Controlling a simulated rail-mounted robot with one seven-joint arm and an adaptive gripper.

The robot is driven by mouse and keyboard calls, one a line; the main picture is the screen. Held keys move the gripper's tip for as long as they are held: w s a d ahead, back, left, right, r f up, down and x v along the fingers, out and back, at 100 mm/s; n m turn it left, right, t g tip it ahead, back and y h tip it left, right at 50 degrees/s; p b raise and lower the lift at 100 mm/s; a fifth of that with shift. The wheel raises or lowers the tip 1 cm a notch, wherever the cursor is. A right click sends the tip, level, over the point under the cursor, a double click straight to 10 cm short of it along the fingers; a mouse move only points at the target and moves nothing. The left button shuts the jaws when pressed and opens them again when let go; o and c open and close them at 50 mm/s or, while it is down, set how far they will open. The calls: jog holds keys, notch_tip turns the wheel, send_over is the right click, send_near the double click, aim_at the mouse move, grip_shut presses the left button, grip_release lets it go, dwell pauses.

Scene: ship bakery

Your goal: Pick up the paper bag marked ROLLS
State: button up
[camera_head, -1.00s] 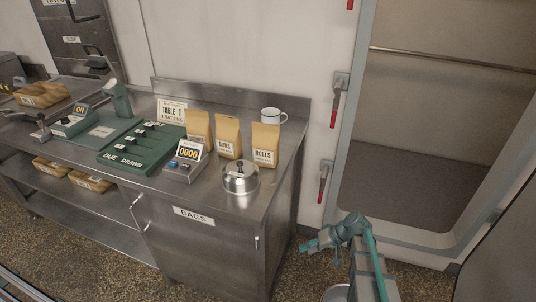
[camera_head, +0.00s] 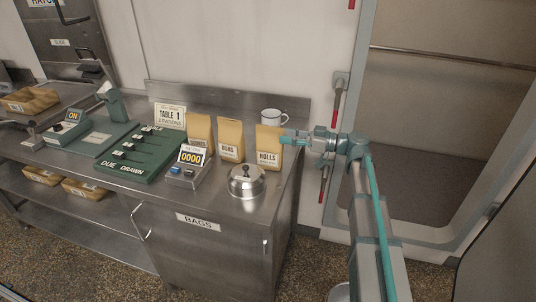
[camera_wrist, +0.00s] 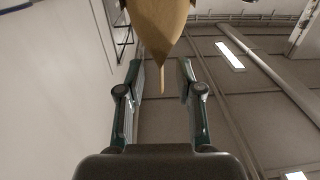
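The paper bag marked ROLLS (camera_head: 267,147) stands upright on the steel counter, at the right end of a row of brown bags. My gripper (camera_head: 289,138) is at the bag's upper right side in the head view. In the wrist view the bag (camera_wrist: 157,22) shows at the top centre, narrow edge towards me. My gripper's two fingers (camera_wrist: 160,80) are apart there, with the bag beyond and between their tips. Whether they touch the bag cannot be told.
The BUNS bag (camera_head: 230,140) and another bag (camera_head: 199,130) stand just left. The counter display (camera_head: 191,156) is left of the bell. A doorway frame (camera_head: 347,70) rises at right.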

aim_at(265, 135)
jog(key=a, duration=0.3)
jog(key=shift+w, duration=0.3)
jog(key=a+p, duration=0.1)
jog(key=a, duration=0.2)
jog(key=a+p, duration=0.1)
jog(key=shift+w+a+r+p, duration=0.15)
jog(key=shift+w+r+p, duration=0.1)
jog(key=shift+w+p, duration=0.1)
jog(key=shift+w+a+f, duration=0.1)
jog(key=shift+a, duration=0.3)
jog(key=shift+c, duration=0.3)
grip_shut()
